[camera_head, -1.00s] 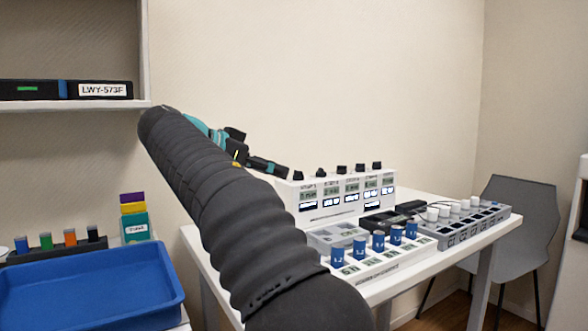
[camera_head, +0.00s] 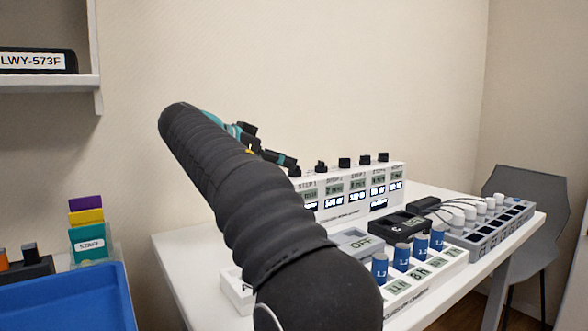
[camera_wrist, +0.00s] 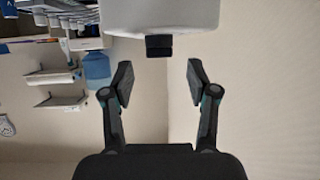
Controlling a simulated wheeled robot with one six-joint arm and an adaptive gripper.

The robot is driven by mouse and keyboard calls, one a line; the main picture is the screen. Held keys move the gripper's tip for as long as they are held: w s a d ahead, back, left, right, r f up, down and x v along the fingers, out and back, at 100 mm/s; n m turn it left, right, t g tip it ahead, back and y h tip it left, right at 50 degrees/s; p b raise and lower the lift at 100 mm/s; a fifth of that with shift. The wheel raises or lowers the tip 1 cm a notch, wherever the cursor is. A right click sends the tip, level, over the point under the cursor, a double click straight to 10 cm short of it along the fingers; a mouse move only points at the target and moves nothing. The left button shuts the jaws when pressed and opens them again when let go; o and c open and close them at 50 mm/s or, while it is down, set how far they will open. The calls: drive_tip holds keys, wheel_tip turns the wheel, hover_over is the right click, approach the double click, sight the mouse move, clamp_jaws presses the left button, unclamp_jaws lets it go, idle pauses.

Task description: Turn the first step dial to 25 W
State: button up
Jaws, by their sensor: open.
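The white stress-test unit (camera_head: 330,212) stands at the back of the white table, with a row of black dials on top and lit displays labelled STEP on its front. The first step dial (camera_head: 295,171) is at its left end, partly by my gripper. My gripper (camera_head: 283,161) is just above and left of that dial. In the wrist view my gripper (camera_wrist: 158,80) is open and empty, its fingers apart. A black dial (camera_wrist: 158,46) on the white unit (camera_wrist: 160,15) lies ahead, between the finger lines and apart from them. My arm hides the unit's lower left.
A dark device (camera_head: 398,224) and a grey block with white-capped pieces (camera_head: 490,232) are to the right. A blue tray (camera_head: 70,300) is at left. The wall is behind the unit.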

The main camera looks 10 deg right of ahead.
drive_tip(key=shift+x, duration=2.6)
drive_tip(key=shift+s, duration=0.1)
clamp_jaws()
